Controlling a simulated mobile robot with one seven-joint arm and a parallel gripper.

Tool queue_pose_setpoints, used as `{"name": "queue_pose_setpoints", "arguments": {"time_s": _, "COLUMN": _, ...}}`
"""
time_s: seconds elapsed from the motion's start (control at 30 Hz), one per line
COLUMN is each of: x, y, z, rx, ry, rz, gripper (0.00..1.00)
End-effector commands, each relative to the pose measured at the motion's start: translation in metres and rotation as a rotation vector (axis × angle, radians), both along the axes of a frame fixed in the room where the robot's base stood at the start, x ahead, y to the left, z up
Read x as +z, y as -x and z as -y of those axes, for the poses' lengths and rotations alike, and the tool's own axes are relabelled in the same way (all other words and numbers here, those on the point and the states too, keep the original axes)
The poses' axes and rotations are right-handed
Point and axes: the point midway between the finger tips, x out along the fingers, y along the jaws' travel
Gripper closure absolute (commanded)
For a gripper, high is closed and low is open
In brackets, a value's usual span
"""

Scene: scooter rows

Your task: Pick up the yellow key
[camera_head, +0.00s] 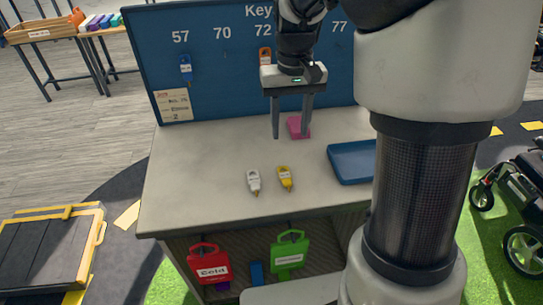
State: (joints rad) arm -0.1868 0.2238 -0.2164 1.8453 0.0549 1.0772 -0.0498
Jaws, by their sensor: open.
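The yellow key (285,178) lies on the light grey counter (190,170), near the middle of its front half. A similar white key (253,181) lies just to its left, apart from it. My gripper (292,135) points down from above, open and empty, with its two fingers spread. In the picture its fingertips are above and behind the yellow key, well apart from it. My arm covers the right side of the view and part of the counter.
A blue tray (352,165) sits right of the keys; a pink object (298,128) lies behind the gripper. The blue key board (215,88) stands at the back, with a blue key (186,68) and an orange key (265,56) hanging. Red (209,262) and green (289,251) tags hang below the counter.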

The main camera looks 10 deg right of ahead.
Motion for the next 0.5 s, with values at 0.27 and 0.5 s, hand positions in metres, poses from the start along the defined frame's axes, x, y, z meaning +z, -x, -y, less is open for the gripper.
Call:
{"name": "queue_pose_setpoints", "arguments": {"time_s": 0.27, "x": -0.044, "y": 0.0, "z": 0.0, "rx": 0.001, "ry": 0.001, "rz": -0.006, "gripper": 0.56}}
{"name": "queue_pose_setpoints", "arguments": {"time_s": 0.5, "x": -0.095, "y": 0.0, "z": 0.0, "rx": 0.0, "ry": 0.001, "rz": -0.006, "gripper": 0.56}}
